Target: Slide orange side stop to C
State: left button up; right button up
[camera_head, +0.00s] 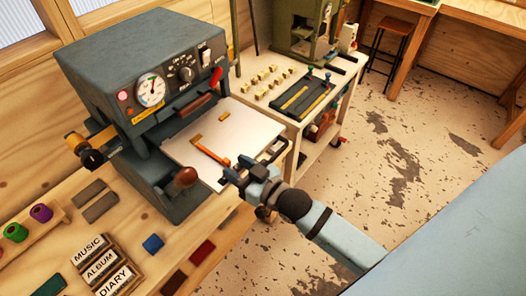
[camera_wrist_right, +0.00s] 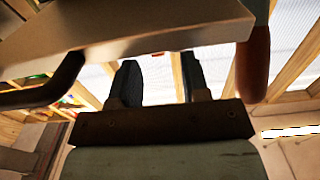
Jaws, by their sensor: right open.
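The orange side stop (camera_head: 210,151) is a thin bar lying slantwise on the pale plate (camera_head: 232,127) of the grey press. A smaller orange-brown piece (camera_head: 197,117) sits farther back on the plate. No letter C can be made out. My right gripper (camera_head: 238,169) is at the plate's front right edge, close to the near end of the orange bar; I cannot tell if they touch. In the right wrist view its two dark fingers (camera_wrist_right: 158,82) are apart with nothing between them, below a pale slab's underside (camera_wrist_right: 130,35). My left gripper is not in view.
The grey press (camera_head: 140,65) stands behind the plate, with a round brown knob (camera_head: 186,177) at the plate's left. A dark handle (camera_head: 275,151) is at its right edge. A cart (camera_head: 290,92) with small blocks stands beyond. Labelled type blocks (camera_head: 100,265) lie front left.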

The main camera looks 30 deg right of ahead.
jog(key=b+v, duration=0.2)
jog(key=v, duration=0.8)
jog(key=shift+s, duration=0.3)
jog(key=shift+d, duration=0.15)
jog(key=s+a+f+g+h, duration=0.1)
jog(key=s+f+g, duration=0.1)
jog(key=f, duration=0.8)
jog(key=s+a+f+m+g+h, duration=0.1)
jog(key=s+f+g+h, duration=0.1)
jog(key=f, duration=0.8)
jog(key=shift+s+a+f+g+p, duration=0.25)
jog(key=shift+s+g+p, duration=0.2)
jog(key=shift+g, duration=0.55)
